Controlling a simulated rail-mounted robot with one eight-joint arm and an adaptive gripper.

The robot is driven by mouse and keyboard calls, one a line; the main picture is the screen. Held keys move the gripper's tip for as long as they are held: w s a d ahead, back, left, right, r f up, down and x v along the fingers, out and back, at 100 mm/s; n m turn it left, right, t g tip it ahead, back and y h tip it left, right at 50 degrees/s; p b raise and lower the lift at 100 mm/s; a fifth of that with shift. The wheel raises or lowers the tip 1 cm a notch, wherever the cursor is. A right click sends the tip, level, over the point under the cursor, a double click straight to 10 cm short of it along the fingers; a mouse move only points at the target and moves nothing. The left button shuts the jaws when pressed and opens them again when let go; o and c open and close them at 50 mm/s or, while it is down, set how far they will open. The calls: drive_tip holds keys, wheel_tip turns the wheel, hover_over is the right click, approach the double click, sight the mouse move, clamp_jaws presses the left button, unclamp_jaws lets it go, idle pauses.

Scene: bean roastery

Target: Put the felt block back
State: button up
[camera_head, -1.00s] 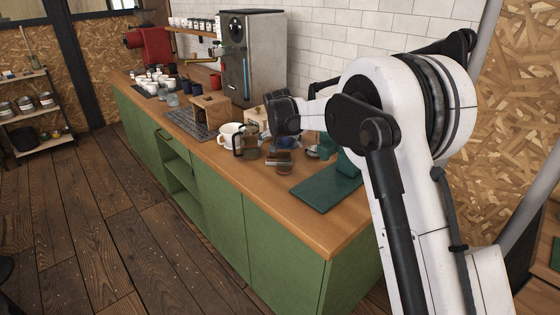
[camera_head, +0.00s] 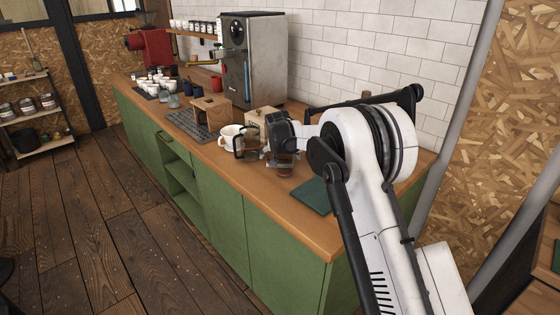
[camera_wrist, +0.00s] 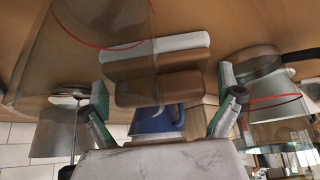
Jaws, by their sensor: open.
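The felt block is most likely the brown block (camera_wrist: 158,88) with a pale grey strip (camera_wrist: 155,47) beside it in the wrist view. It lies between and just beyond my fingertips. My gripper (camera_wrist: 163,88) is open, with one green-padded finger on each side of the block; I cannot tell whether either touches it. In the head view my gripper (camera_head: 270,153) is low over the counter, above a small brown item (camera_head: 285,171) that seems to be the block, partly hidden by the gripper.
Clear vessels with red lines flank the block in the wrist view, one left (camera_wrist: 95,70) and one right (camera_wrist: 275,112). A blue item (camera_wrist: 160,121) shows past it. A white cup (camera_head: 229,135) stands left of my gripper. A green mat (camera_head: 312,195) lies to the right, partly hidden by my arm.

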drive_tip(key=shift+f, duration=0.1)
drive_tip(key=c, duration=1.3)
